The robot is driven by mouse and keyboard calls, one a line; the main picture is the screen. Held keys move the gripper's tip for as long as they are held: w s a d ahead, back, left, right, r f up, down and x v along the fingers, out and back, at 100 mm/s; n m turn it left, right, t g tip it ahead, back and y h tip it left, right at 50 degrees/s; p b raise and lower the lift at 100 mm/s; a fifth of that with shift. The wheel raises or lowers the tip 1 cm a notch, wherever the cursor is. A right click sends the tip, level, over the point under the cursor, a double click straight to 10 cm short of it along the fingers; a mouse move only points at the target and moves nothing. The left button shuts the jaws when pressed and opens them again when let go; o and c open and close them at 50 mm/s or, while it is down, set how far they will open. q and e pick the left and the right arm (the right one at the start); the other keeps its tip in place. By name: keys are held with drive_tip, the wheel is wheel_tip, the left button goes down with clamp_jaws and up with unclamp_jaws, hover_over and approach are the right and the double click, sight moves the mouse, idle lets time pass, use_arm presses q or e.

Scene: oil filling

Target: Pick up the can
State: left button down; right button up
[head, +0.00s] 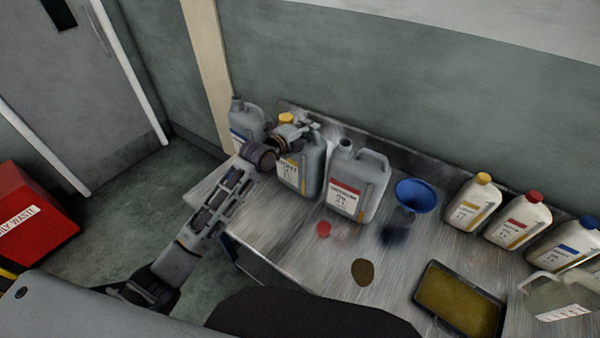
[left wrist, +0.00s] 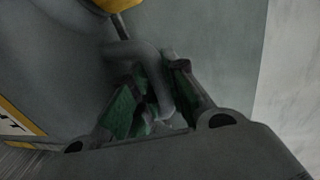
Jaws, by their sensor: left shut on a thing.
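A grey can with a yellow label (head: 312,168) and a yellow cap (head: 286,118) stands upright on the metal bench, between two other grey cans. My left gripper (head: 294,132) is at its top and shut on its handle. In the left wrist view the can's grey body (left wrist: 55,60) fills the left side, and its handle (left wrist: 160,80) runs between the fingers of my left gripper (left wrist: 155,95). I cannot tell whether the can's base touches the bench. My right gripper is not in view.
A red-label grey can (head: 357,185) stands close on the right, a blue-label one (head: 248,122) on the left. A red cap (head: 323,229), blue funnel (head: 416,195), oil tray (head: 460,303), clear jug (head: 560,298) and several white bottles (head: 474,203) are farther right.

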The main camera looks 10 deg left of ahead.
use_arm(q)
drive_tip(key=shift+w+r, duration=0.1)
drive_tip(key=shift+r, duration=0.2)
drive_tip(key=shift+r, duration=0.1)
drive_tip(key=shift+r, duration=0.8)
drive_tip(key=shift+r+b, duration=0.65)
drive_tip(key=shift+r, duration=3.45)
drive_tip(key=shift+a, duration=0.1)
